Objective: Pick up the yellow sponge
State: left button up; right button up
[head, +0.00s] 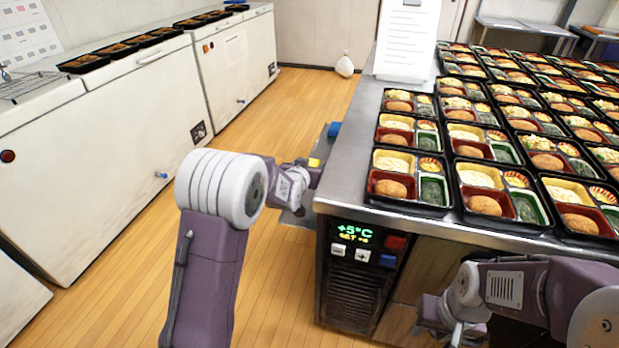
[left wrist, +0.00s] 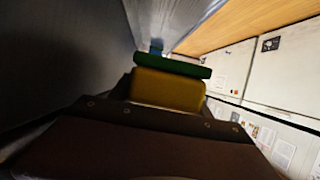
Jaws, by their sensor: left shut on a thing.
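The yellow sponge (head: 314,162) shows as a small yellow patch at my left gripper (head: 317,174), beside the left side of the steel counter. In the left wrist view the yellow sponge (left wrist: 168,90) sits at the jaws, with a green layer (left wrist: 172,65) along its far side. My left gripper is shut on the sponge; its fingertips are mostly hidden. My right gripper (head: 436,318) is low at the front of the counter, partly hidden by its own arm, and its jaws cannot be made out.
The steel counter (head: 345,185) holds many filled bento trays (head: 408,205). A blue object (head: 334,129) lies just beyond the left gripper, near the counter's side. White chest freezers (head: 110,150) line the left wall. Wooden floor (head: 262,130) lies open between. A white sign (head: 405,40) stands on the counter.

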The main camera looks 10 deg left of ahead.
pick_arm(q)
notch_tip(320, 180, up, 17)
jog(key=p, duration=0.5)
jog(key=shift+f, duration=0.2)
